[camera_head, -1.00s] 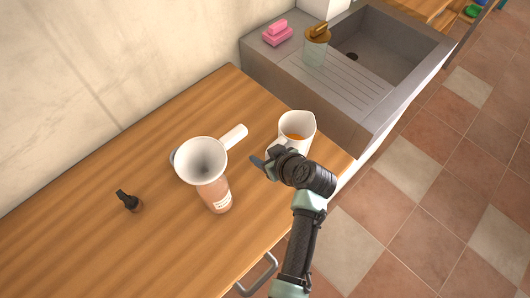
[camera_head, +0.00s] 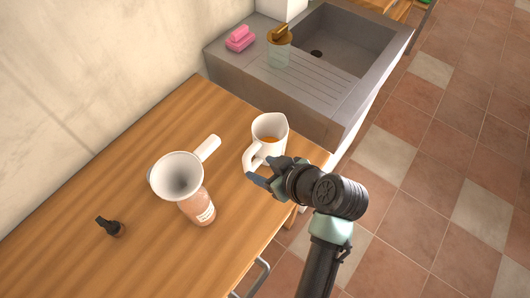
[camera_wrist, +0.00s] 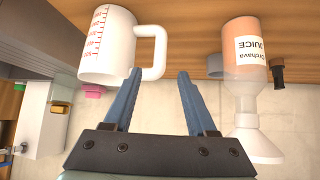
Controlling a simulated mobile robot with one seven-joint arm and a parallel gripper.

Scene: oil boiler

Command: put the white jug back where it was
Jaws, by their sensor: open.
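The white jug (camera_head: 270,131) stands upright on the wooden counter near its sink end, with some orange liquid inside. Its handle points toward my gripper (camera_head: 262,173). In the wrist view the jug (camera_wrist: 106,48) has red measuring marks, and its handle (camera_wrist: 153,52) is just beyond my left fingertip. My gripper (camera_wrist: 160,75) is open, with nothing between its fingers. The fingers appear close to the handle; I cannot tell whether they touch it.
A juice bottle (camera_head: 201,209) with a white funnel (camera_head: 178,176) stands left of the jug.

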